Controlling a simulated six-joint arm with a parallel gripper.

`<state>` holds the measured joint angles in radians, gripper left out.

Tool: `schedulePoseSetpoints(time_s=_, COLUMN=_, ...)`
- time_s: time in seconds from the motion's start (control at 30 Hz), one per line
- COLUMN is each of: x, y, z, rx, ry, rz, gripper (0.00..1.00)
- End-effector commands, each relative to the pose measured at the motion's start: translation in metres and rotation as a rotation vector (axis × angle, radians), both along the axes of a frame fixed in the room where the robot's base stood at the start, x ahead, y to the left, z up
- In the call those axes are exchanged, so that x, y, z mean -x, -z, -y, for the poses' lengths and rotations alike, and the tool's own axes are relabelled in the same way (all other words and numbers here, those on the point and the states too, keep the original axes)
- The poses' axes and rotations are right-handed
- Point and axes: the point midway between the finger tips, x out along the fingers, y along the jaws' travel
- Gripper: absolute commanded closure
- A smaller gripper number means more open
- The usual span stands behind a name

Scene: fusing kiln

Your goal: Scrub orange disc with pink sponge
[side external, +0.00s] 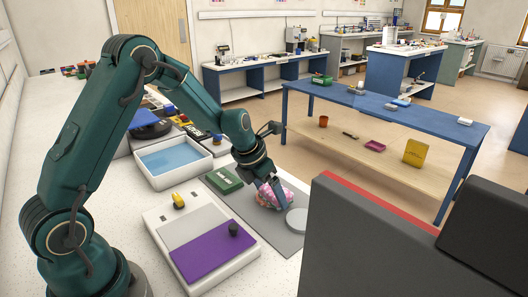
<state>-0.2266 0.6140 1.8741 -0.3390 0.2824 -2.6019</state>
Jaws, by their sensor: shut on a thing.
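My gripper (277,193) is shut on a pink sponge (266,198) and holds it low over the grey mat (257,216). Whether the sponge touches the mat or something beneath it, I cannot tell. A pale grey round disc (297,220) lies on the mat just right of the sponge, in front of my gripper. I see no orange disc on the worktop; the sponge and gripper hide part of the mat.
A dark green box (223,180) sits at the mat's far left. A white unit with a purple panel (211,254) lies to the left. A large dark grey block (380,250) fills the right foreground.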

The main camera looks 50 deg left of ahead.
Motion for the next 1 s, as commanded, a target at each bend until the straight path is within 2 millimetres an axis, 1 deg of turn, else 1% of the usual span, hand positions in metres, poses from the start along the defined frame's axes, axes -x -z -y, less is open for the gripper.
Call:
schedulePoseSetpoints(time_s=0.07, x=0.0, y=-0.002, z=0.0, rx=0.001, ry=0.001, rz=0.0, gripper=0.57)
schedulePoseSetpoints(time_s=0.8, x=-0.001, y=-0.059, z=0.0, rx=0.0, ry=0.0, rz=0.003, gripper=0.57)
schedulePoseSetpoints(time_s=1.0, x=0.0, y=-0.069, z=0.0, rx=-0.001, ry=0.0, rz=0.002, gripper=0.57)
